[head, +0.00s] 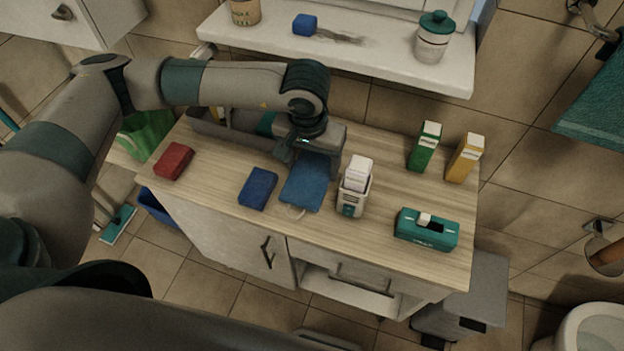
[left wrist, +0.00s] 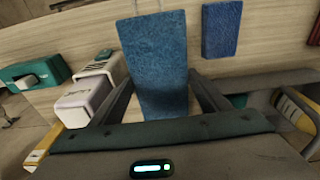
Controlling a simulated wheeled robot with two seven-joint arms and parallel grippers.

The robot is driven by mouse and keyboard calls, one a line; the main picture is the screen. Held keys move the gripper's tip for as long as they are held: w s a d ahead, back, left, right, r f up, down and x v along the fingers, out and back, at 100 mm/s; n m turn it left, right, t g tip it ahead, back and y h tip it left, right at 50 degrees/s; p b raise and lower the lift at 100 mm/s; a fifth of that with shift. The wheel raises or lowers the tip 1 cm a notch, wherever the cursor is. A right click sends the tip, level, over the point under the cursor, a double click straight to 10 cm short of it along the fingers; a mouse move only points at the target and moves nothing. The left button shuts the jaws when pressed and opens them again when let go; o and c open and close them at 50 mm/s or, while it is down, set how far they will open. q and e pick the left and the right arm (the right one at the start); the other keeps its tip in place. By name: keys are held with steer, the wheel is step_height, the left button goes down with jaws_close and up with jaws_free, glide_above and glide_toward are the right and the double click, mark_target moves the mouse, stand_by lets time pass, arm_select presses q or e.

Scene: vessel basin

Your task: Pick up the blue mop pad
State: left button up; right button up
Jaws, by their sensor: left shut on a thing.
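The blue mop pad (head: 306,190) is a flat, textured blue rectangle over the middle of the wooden counter, with a pale loop at its near end. My left gripper (head: 310,160) comes down from the back and is shut on the pad's far end. In the left wrist view the pad (left wrist: 155,50) runs out from between the two fingers of the gripper (left wrist: 165,95). The far end of the pad is partly hidden by the gripper. I cannot tell whether the pad touches the counter. My right gripper is not in view.
A darker blue sponge (head: 258,188) lies just left of the pad, and a white dispenser (head: 354,188) stands close on its right. A red block (head: 174,161), a teal box (head: 427,229), and green (head: 425,147) and yellow (head: 465,158) cartons stand on the counter (head: 385,270). A shelf (head: 380,60) is behind.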

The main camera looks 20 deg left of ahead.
mark_target(312, 170)
arm_select(q)
step_height(312, 170, up, 10)
steer(key=b, duration=0.2)
steer(key=shift+b, duration=0.3)
steer(key=a, duration=0.4)
steer(key=a+r, duration=0.1)
steer(key=a, duration=0.1)
steer(key=shift+w, duration=0.2)
steer(key=shift+d, duration=0.15)
